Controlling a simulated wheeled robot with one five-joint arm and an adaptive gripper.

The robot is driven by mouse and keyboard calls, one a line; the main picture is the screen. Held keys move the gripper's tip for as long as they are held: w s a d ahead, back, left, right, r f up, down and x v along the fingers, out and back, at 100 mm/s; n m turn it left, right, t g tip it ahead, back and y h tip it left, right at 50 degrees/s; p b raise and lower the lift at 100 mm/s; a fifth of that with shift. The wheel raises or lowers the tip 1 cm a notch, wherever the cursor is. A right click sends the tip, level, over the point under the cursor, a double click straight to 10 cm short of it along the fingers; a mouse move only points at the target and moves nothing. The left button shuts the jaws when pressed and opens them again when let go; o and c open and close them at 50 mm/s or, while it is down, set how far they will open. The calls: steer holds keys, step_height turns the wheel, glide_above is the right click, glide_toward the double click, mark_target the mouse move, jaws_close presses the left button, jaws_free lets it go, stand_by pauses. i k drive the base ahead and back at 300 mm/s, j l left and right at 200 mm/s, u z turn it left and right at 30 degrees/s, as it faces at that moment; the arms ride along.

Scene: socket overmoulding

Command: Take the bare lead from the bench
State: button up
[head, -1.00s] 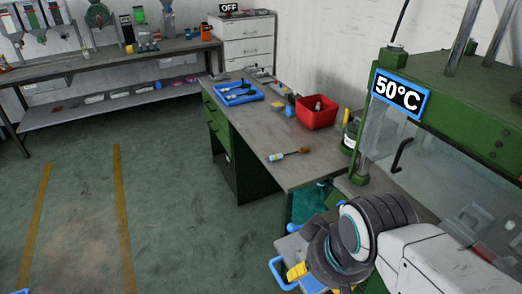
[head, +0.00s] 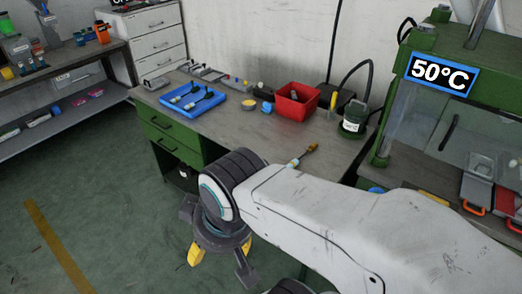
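A lead (head: 303,156) with a pale blue and white end and a brown-amber end lies on the bench (head: 235,130), near its front edge. My arm partly covers the area just below it. A blue tray (head: 167,103) at the left of the bench holds dark leads with pale ends. From here I cannot tell for sure which lead is the bare one. My gripper (head: 221,252) hangs in front of the bench, over the floor, left of and below the lone lead. Its yellow-tipped fingers are spread apart, and nothing shows between them.
A red bin (head: 297,108) and a dark green pot (head: 353,121) with a hose stand at the back right of the bench. The green press (head: 440,70) with a 50°C sign is at the right. White drawers (head: 150,38) stand behind. The floor at left is clear.

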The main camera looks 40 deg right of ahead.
mark_target(292, 164)
steer(key=i+l, duration=0.15)
steer(key=i, duration=0.35)
steer(key=i+l+u, duration=0.1)
steer(key=i, duration=0.45)
steer(key=i+l, duration=0.1)
steer(key=l, duration=0.15)
steer(key=i+l, duration=0.15)
steer(key=l+u, duration=0.05)
